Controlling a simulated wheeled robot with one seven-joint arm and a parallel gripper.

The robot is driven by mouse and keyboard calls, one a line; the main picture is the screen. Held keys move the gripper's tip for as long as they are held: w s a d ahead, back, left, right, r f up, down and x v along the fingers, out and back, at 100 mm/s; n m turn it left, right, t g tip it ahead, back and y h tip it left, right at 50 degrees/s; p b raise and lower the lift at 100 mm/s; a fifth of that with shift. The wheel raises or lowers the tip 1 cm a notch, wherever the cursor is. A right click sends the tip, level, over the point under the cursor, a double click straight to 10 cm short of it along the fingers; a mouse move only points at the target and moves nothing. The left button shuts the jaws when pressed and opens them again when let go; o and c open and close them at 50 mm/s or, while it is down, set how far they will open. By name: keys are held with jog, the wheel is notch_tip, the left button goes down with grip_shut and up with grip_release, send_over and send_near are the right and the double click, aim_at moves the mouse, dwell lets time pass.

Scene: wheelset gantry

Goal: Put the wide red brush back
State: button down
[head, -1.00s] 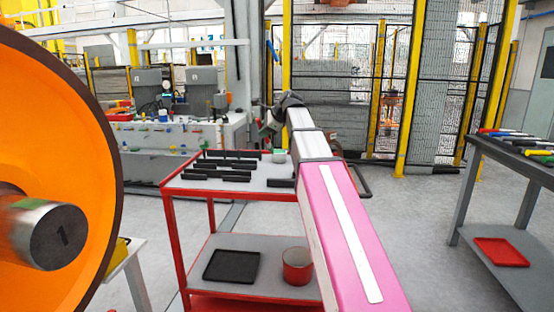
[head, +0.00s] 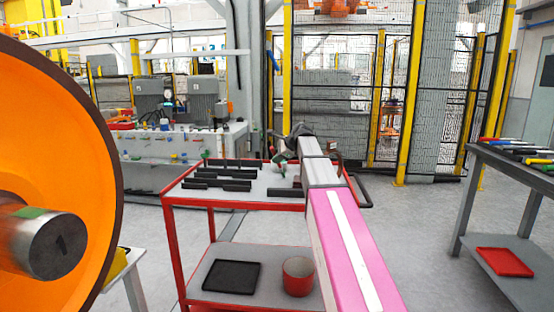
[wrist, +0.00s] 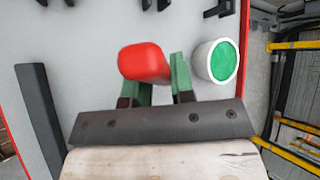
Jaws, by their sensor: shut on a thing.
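The wide red brush (wrist: 146,62) is in the wrist view, with a rounded red handle, a dark riveted band and a broad pale head filling the bottom edge. My gripper (wrist: 160,80) has its green fingers closed on the handle, and the band hides part of them. The brush is over the grey top of the red-framed trolley (head: 262,206). In the head view my gripper (head: 281,165) is at the trolley's right side, small and partly hidden by my arm. The brush is not clear there.
A white cup with a green inside (wrist: 217,61) stands just right of the brush. A long dark bar (wrist: 43,115) lies at the left, with several more dark bars (head: 225,173) on the trolley top. The lower shelf holds a black tray (head: 232,276) and a red pot (head: 297,276).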

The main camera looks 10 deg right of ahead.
jog(key=shift+f, duration=0.3)
jog(key=c, duration=1)
grip_release()
jog(key=v, duration=1.2)
jog(key=shift+s, duration=0.1)
jog(key=shift+s+a, duration=0.1)
